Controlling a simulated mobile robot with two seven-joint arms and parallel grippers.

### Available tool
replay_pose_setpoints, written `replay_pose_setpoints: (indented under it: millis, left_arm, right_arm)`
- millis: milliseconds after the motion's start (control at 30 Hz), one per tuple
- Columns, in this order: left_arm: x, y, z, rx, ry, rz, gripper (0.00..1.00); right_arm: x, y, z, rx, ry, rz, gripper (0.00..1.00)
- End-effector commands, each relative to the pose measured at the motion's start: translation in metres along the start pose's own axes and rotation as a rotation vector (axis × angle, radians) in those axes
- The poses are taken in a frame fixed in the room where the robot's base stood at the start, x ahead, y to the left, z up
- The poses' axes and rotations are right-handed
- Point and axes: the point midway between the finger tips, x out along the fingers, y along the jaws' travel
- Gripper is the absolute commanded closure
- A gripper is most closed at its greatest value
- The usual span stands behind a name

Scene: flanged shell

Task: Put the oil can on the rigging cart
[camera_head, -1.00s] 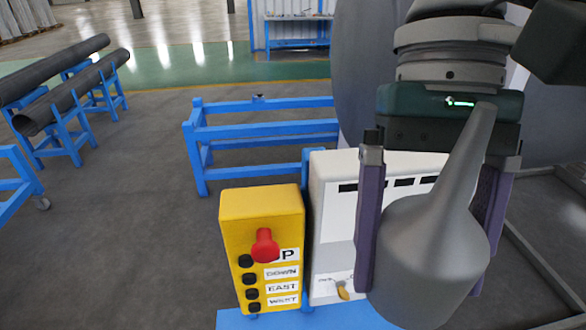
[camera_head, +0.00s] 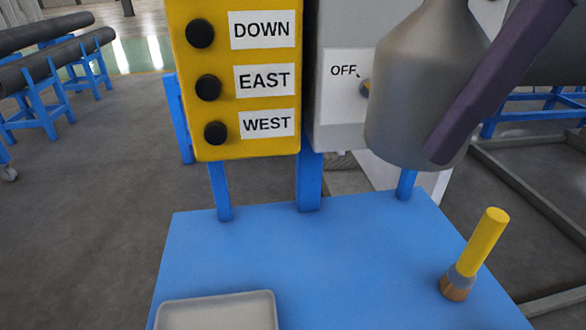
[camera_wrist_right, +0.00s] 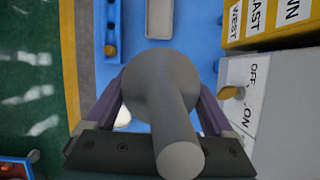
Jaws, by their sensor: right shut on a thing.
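The oil can (camera_head: 415,95), a grey body with a long tapered spout, is held by my right gripper (camera_wrist_right: 160,100). In the right wrist view the can (camera_wrist_right: 160,85) sits between the purple fingers, its spout towards the camera. In the head view one purple finger crosses its right side and the spout is cut off at the top. The rigging cart (camera_head: 300,260) is the blue-topped stand below. The can appears held above the cart's far right part, apart from its top. My left gripper is not in view.
On the cart are a pale tray (camera_head: 215,312) at the front and a yellow-handled brush (camera_head: 478,250) at the right. A yellow button box (camera_head: 235,85) and a grey switch box (camera_head: 338,105) stand at its back. The middle of the top is clear.

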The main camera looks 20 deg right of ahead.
Motion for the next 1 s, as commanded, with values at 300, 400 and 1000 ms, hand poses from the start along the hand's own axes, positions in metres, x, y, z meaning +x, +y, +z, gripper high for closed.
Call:
replay_pose_setpoints:
  millis: [300,400,1000]
  left_arm:
    - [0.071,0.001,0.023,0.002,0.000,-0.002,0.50]
    - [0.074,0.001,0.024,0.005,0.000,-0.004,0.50]
    - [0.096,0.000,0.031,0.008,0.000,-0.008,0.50]
  right_arm:
    - [0.049,-0.007,-0.027,0.222,-0.001,-0.094,0.82]
    - [0.056,-0.007,-0.031,0.242,0.000,-0.097,0.82]
    - [0.187,-0.007,-0.085,0.242,-0.001,-0.098,0.82]
